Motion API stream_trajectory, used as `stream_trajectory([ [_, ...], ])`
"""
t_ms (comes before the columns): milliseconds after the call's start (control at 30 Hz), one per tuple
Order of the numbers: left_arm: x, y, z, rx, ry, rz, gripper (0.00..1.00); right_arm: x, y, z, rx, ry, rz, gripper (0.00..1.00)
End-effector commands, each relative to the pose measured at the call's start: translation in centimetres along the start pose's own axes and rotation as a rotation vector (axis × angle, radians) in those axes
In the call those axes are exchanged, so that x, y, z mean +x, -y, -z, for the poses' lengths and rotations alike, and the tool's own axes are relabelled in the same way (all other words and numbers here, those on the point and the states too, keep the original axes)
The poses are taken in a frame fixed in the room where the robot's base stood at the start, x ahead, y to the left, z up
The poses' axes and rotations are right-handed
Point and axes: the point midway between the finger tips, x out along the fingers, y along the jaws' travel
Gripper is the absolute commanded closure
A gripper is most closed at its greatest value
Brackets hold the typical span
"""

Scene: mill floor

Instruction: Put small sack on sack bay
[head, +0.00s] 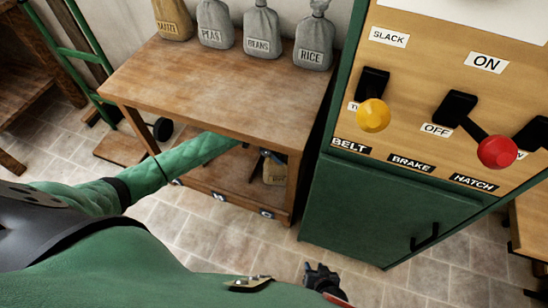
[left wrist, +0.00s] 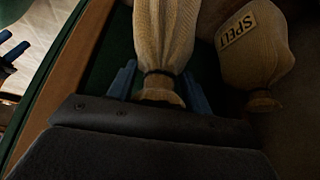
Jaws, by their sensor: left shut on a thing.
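My left arm reaches under the wooden table's top, and the left gripper (head: 266,155) is partly in shadow there. In the left wrist view, the left gripper (left wrist: 160,90) is shut on the tied neck of a pale sack (left wrist: 165,35). The held sack's label is not visible. A tan sack labelled SPELT (left wrist: 255,45) is beside it. In the head view a tan sack (head: 275,173) shows by the left gripper; I cannot tell which one it is. My right gripper (head: 322,278) is low in the head view, apart from everything; its jaw opening is unclear.
Several labelled sacks, including RICE (head: 314,42) and BEANS (head: 262,32), stand along the back of the table (head: 190,85). Small tags line the lower shelf's front edge (head: 230,203). A green control cabinet (head: 380,205) stands close on the right. The tiled floor in front is clear.

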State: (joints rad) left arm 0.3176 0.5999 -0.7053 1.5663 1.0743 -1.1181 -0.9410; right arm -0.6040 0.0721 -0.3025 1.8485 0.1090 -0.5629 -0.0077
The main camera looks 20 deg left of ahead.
Motion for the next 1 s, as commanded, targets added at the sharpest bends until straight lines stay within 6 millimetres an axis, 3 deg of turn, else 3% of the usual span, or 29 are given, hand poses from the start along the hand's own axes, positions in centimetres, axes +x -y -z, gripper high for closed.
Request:
stream_trajectory([
  [433,2.8,0.1,-1.5,-0.001,-0.002,0.001,1.0,-0.3,0.0,0.3,0.0,0.007,-0.001,0.64],
  [733,3.0,0.1,-1.6,0.0,-0.002,0.002,1.0,-0.3,0.0,0.4,0.0,0.005,-0.001,0.64],
  [767,3.1,0.0,-1.8,-0.001,0.0,0.0,0.46,-0.3,0.0,0.4,0.0,0.005,-0.001,0.64],
  [867,3.1,0.0,-1.8,-0.001,0.0,0.0,0.26,-0.3,0.0,0.5,0.0,0.004,-0.001,0.64],
  [1000,3.1,0.0,-1.8,-0.001,0.0,0.0,0.26,-0.3,0.0,0.5,0.0,0.004,-0.001,0.64],
])
